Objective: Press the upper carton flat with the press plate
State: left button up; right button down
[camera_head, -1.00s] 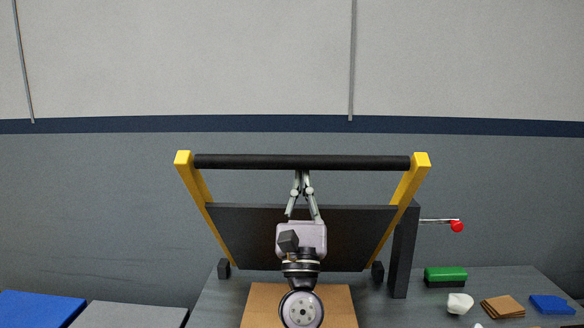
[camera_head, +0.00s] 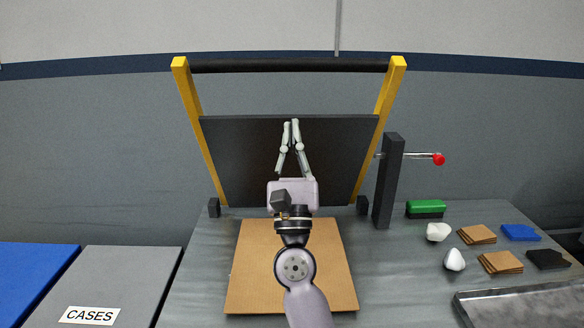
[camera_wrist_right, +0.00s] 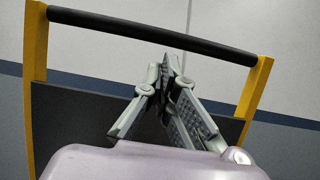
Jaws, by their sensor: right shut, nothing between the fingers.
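The black press plate (camera_head: 235,150) stands raised and tilted up behind the carton, between two yellow arms (camera_head: 190,100) joined by a dark bar (camera_head: 285,66). The plate also shows behind my fingers in the right wrist view (camera_wrist_right: 75,125). A brown carton (camera_head: 250,275) lies on the grey bench beneath my right arm, which hides its middle; I cannot tell whether another lies under it. My right gripper (camera_head: 290,123) is shut and empty, its fingertips in front of the plate and below the bar in the head view. My left gripper is out of view.
A dark post (camera_head: 388,185) with a red-knobbed lever (camera_head: 438,159) stands right of the plate. Farther right are a green block (camera_head: 426,206), white lumps (camera_head: 438,232), brown stacks (camera_head: 478,235) and a metal tray (camera_head: 520,305). A grey "CASES" surface (camera_head: 120,275) lies left.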

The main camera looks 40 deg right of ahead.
jog(key=v, duration=1)
jog(key=shift+s, duration=0.2)
